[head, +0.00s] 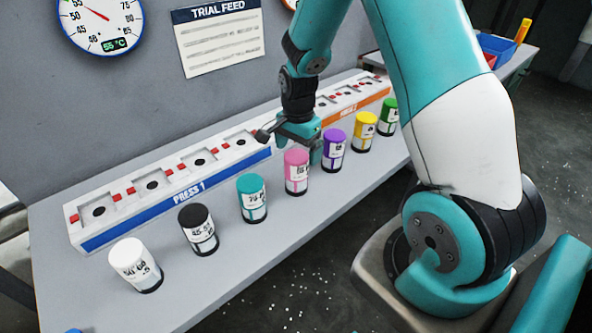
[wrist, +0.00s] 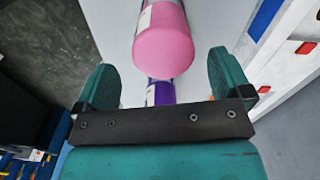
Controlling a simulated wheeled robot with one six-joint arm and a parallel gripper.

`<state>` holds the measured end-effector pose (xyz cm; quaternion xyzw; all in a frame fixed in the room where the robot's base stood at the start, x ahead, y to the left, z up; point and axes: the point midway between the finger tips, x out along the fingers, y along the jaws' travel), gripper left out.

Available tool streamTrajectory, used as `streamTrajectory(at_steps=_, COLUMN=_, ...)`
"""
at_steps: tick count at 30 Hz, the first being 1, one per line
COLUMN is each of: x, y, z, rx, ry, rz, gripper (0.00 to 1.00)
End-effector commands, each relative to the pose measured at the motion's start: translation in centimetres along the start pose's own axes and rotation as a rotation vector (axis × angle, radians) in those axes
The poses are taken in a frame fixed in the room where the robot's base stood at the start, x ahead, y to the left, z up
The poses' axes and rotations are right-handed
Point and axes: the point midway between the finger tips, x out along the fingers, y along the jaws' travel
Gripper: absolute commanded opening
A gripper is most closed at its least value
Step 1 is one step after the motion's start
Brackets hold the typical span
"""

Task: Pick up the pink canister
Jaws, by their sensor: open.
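The pink canister (head: 297,171) stands upright on the grey table in the head view, in the row between the teal canister (head: 252,198) and the purple canister (head: 334,149). In the wrist view the pink canister (wrist: 164,48) is large, just beyond the fingertips and roughly centred between them. My gripper (head: 296,133) is open and empty, just above and behind the pink canister in the head view. Its two teal fingers also show in the wrist view (wrist: 160,82). The purple canister (wrist: 160,92) shows partly behind the pink one there.
A white canister (head: 136,264), a black canister (head: 198,229), a yellow canister (head: 364,131) and a green canister (head: 387,116) share the row. The long press block with PRESS 1 (head: 188,192) stands behind them. The table front (head: 225,285) is clear.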

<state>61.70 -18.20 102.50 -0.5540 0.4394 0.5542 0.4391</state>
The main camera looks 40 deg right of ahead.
Motion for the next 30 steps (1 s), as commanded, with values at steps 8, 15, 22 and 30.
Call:
streamTrajectory(at_steps=8, x=2.6, y=-0.2, z=0.3, rx=-0.001, ry=-0.003, rz=0.005, gripper=0.97)
streamTrajectory(at_steps=15, x=5.2, y=-0.4, z=0.2, rx=-0.001, ry=0.000, rz=0.000, gripper=0.97)
streamTrajectory(at_steps=22, x=5.3, y=-0.4, z=0.2, rx=-0.001, ry=0.000, rz=-0.001, gripper=0.97)
streamTrajectory(at_steps=30, x=5.3, y=-0.4, z=0.2, rx=-0.001, ry=0.000, rz=-0.001, gripper=0.37)
